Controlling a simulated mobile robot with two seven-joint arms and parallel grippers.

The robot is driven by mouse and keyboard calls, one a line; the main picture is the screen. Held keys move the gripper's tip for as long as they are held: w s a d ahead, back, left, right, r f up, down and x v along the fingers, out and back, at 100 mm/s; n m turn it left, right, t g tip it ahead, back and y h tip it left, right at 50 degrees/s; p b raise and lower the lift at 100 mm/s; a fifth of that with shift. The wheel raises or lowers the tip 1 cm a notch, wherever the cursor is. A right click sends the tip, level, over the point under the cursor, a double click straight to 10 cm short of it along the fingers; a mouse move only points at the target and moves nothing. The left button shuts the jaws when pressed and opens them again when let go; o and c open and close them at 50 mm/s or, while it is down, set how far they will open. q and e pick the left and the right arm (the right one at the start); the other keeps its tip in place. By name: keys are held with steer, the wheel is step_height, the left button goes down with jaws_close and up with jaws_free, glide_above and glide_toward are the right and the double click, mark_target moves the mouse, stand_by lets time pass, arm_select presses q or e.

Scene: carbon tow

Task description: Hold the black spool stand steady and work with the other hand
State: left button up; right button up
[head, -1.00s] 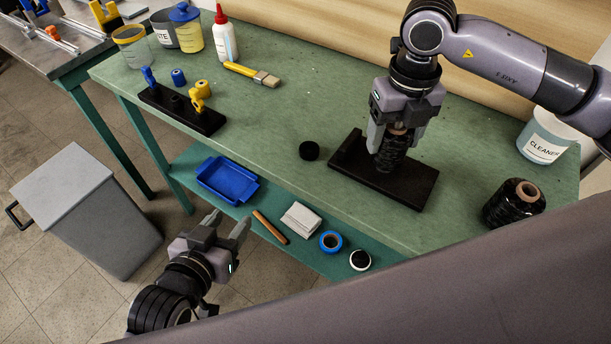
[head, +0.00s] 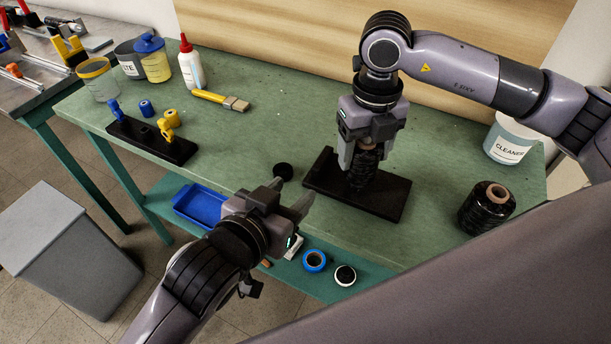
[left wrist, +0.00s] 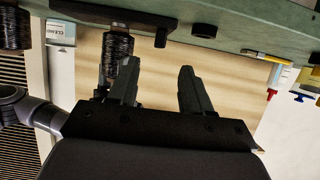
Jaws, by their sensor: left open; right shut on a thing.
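The black spool stand (head: 388,202) lies on the green table, a flat dark base with a black tow spool (head: 362,172) upright on it. My right gripper (head: 362,160) is shut on this spool from above and covers much of it. My left gripper (head: 293,190) is open and empty at the table's front edge, left of the stand and apart from it. In the left wrist view, which looks upside down, the open fingers (left wrist: 157,88) show with the stand's spool (left wrist: 117,55) beyond the left one.
A small black round cap (head: 283,171) lies close to my left fingertips. A second black spool (head: 487,207) and a cleaner tub (head: 510,140) stand at the right. A small black rack (head: 150,140), a brush (head: 222,100) and bottles are at the left. The table's middle is clear.

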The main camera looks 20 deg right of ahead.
mark_target(315, 171)
arm_select(q)
steer(key=shift+x, duration=4.8)
steer(key=shift+r, duration=0.1)
jaws_close()
steer(key=shift+c, duration=1.2)
jaws_free()
steer(key=shift+c, duration=0.4)
steer(key=c, duration=0.6)
arm_select(e)
steer(key=shift+r, duration=0.1)
arm_select(q)
steer(key=shift+f, duration=0.3)
